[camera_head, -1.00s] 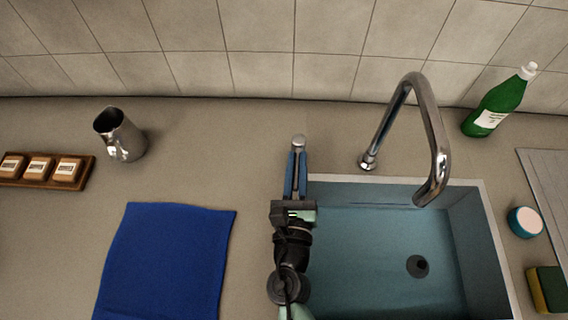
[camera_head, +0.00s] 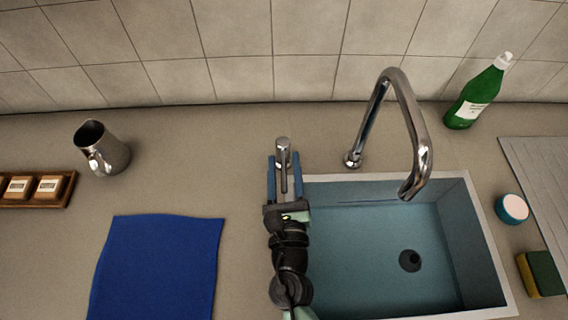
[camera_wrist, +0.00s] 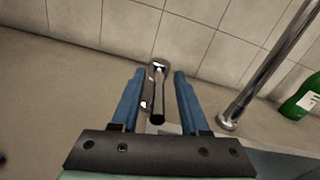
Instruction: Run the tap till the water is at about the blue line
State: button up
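The chrome tap spout (camera_head: 422,140) arches over the blue-grey sink (camera_head: 484,245). No water runs from it, and the drain shows on the sink floor. A thin dark line runs along the sink's back wall; I cannot tell whether it is blue. The tap's separate chrome lever (camera_head: 284,150) stands left of the spout, its handle pointing towards me. My gripper (camera_head: 284,162) is open around the lever. In the wrist view, the lever (camera_wrist: 158,95) lies between the blue fingers (camera_wrist: 156,90), with gaps on both sides.
A metal jug (camera_head: 105,150), a blue cloth (camera_head: 158,265) and a wooden rack (camera_head: 40,202) are on the left. A green bottle (camera_head: 470,105), a round tub (camera_head: 512,209), a sponge (camera_head: 541,273) and a ribbed drainboard (camera_head: 545,175) are right. The wall is behind.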

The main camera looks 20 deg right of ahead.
jog(key=b+v, duration=0.2)
jog(key=v, duration=1)
jog(key=shift+b, duration=0.35)
jog(key=shift+s+a, duration=0.1)
jog(key=shift+s, duration=0.4)
